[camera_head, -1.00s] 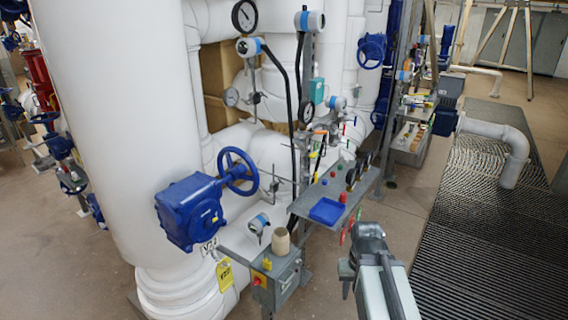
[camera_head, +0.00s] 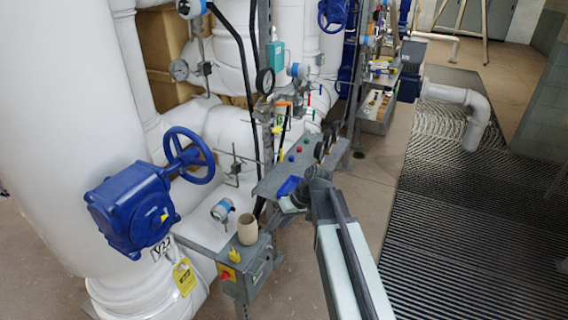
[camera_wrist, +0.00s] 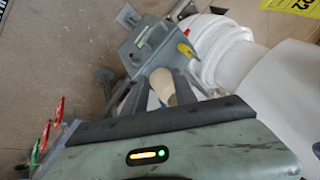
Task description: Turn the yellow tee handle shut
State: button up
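A small yellow handle-like piece (camera_head: 234,255) sits on the grey box at the lower middle of the head view. A yellow piece also shows in the wrist view (camera_wrist: 187,50), above the fingers. Another thin yellow handle (camera_head: 284,128) stands among small coloured handles behind the shelf. I cannot tell from shape which is the tee handle. My gripper (camera_head: 292,199) is in front of the shelf, right of the grey box, and touches neither yellow piece.
A blue tray (camera_head: 288,186) lies on the grey shelf (camera_head: 270,180). A blue valve gearbox (camera_head: 130,210) with handwheel is at left on white pipes.

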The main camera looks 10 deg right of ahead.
jog(key=w+d+f+n+t+y+b, duration=0.1)
jog(key=w+n+t+y+b, duration=0.15)
jog(key=w, duration=0.75)
jog(key=n+t+y+b, duration=0.4)
jog(key=t+y+b, duration=0.2)
jog(key=t, duration=0.1)
send_near(282, 153)
jog(key=w+a, duration=0.2)
jog(key=shift+g+y, duration=0.25)
jog(key=x, duration=0.7)
jog(key=shift+w+a+f, duration=0.1)
jog(key=shift+w+f, duration=0.25)
jog(key=shift+w, duration=0.05)
